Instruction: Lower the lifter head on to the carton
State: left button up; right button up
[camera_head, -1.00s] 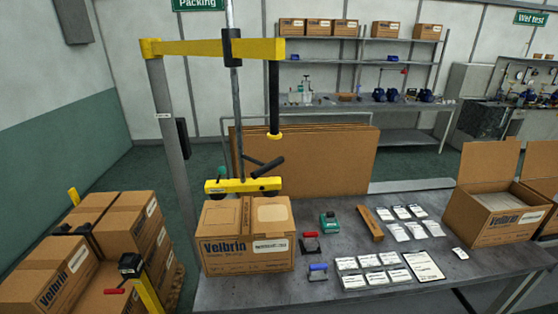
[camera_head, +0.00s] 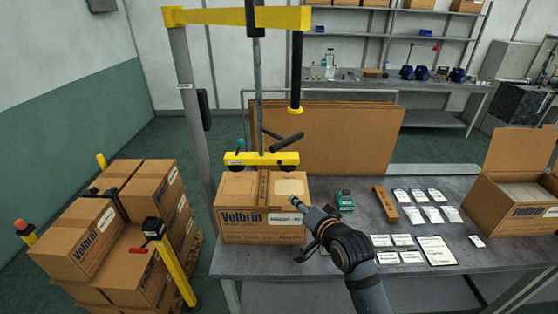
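The yellow lifter head (camera_head: 261,159) hangs from its grey mast just over the back of the carton's top; I cannot tell whether its dark suction cups touch the cardboard. Dark handles (camera_head: 286,141) stick out above the head. The closed Velbrin carton (camera_head: 262,220) stands upright on the grey table. My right gripper (camera_head: 299,206) comes in from the lower right, in front of the carton's right front corner and below the handles. Its fingers are small and overlap in this view, so their opening is unclear. My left gripper is not in view.
A loaded pallet of cartons (camera_head: 150,190) with yellow posts stands at left. On the table (camera_head: 365,285) lie a green device (camera_head: 344,200), a brown block (camera_head: 386,204), white packets and a clipboard (camera_head: 436,250). An open carton (camera_head: 510,200) is at right. Flat cardboard (camera_head: 335,135) stands behind.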

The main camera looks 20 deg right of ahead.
aim_at(279, 136)
jog(key=w+r+m+t+y, duration=0.1)
jog(key=w+r+m+t, duration=0.15)
jog(key=r, duration=0.45)
jog(key=w+r+m+t, duration=0.2)
jog(key=r+m, duration=0.1)
jog(key=r, duration=0.3)
jog(key=shift+n, duration=0.25)
jog(key=w+p, duration=0.1)
jog(key=w, duration=0.2)
jog(key=w+a+p, duration=0.1)
jog(key=w, duration=0.2)
jog(key=w+p, duration=0.1)
jog(key=w, duration=0.2)
jog(key=shift+w+a+r, duration=0.2)
jog(key=shift+a+r, duration=0.15)
jog(key=shift+a, duration=0.05)
jog(key=shift+w+f, duration=0.1)
jog(key=shift+w, duration=0.45)
jog(key=shift+a, duration=0.1)
grip_shut()
